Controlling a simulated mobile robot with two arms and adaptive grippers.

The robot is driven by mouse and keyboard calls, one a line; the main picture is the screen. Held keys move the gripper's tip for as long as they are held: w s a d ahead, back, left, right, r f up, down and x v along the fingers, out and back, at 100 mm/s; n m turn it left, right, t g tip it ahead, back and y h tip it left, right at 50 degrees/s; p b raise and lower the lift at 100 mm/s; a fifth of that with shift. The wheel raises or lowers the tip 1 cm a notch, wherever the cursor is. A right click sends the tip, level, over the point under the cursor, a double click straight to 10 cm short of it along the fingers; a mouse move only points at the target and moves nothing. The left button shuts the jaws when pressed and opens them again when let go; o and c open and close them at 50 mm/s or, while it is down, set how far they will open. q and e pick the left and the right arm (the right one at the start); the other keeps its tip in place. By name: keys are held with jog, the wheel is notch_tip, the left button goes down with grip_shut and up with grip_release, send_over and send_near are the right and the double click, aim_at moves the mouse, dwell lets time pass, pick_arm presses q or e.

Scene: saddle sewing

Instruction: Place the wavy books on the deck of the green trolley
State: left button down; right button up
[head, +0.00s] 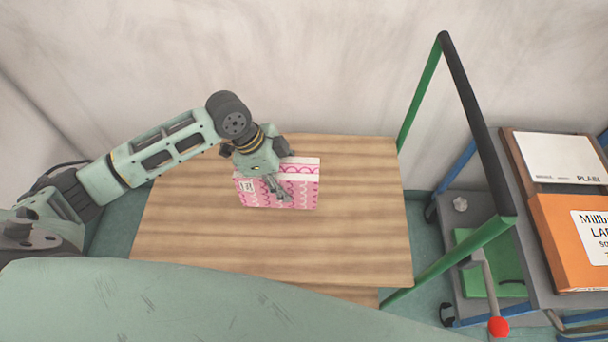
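The pink wavy books (305,188), with white bands and wave patterns, lie on a wooden deck (340,245), near its middle. I cannot tell how many there are. A green frame with a black handle bar (475,115) rises at the deck's right end, as on a green trolley. Its joint with the deck is partly hidden. My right gripper is out of view.
At the right stands a grey cart (545,285) with blue tubing. A red knob (498,326) sticks out in front. A pale wall is behind. The deck around the books is clear.

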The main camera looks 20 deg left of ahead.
pick_arm(q)
jog(key=shift+a+f, duration=0.3)
jog(key=shift+a, duration=0.25)
jog(key=shift+a+f, duration=0.25)
jog(key=shift+a, duration=0.3)
jog(key=shift+s+f, duration=0.1)
jog(key=shift+f, duration=1.9)
jog(key=shift+f, duration=0.1)
jog(key=c, duration=0.7)
grip_release()
jog(key=shift+s, duration=0.1)
jog(key=shift+c, duration=0.2)
jog(key=v, duration=1.2)
jog(key=shift+a, duration=0.1)
jog(key=shift+f, duration=0.1)
